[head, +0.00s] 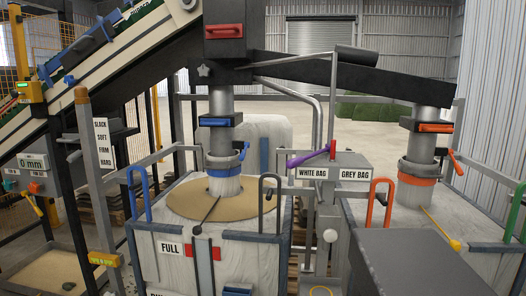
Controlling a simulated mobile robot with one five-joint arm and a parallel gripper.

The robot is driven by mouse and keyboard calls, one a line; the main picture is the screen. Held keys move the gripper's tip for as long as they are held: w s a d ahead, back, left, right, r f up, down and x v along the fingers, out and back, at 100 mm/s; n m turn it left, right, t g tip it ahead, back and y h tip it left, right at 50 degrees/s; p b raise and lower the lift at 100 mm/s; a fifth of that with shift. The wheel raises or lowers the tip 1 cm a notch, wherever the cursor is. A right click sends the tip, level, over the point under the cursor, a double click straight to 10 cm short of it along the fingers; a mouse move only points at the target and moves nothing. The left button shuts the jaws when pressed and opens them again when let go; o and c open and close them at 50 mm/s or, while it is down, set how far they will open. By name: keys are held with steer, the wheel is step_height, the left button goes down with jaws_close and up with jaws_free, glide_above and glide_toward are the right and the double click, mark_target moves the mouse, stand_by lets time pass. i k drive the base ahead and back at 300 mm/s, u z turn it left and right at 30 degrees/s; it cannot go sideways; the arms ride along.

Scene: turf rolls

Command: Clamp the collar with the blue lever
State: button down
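The collar with the blue band (222,160) sits around the grey spout (221,105) above the left white bag (170,262). Its short blue lever (244,150) sticks out at the collar's right side, tilted upward. White cloth of the bag's neck (224,187) hangs just below the collar. I cannot tell how tightly the collar grips the cloth. My gripper is not in view.
An orange collar (418,174) with an orange lever (454,162) is on the right spout. A blue hook (139,195), a black hook (270,190) and a purple lever (308,158) stand near the left bag. A grey post (98,185) rises at left.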

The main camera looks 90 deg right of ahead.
mark_target(242, 157)
steer(key=z, duration=0.85)
steer(key=i, duration=1)
steer(key=u, duration=0.1)
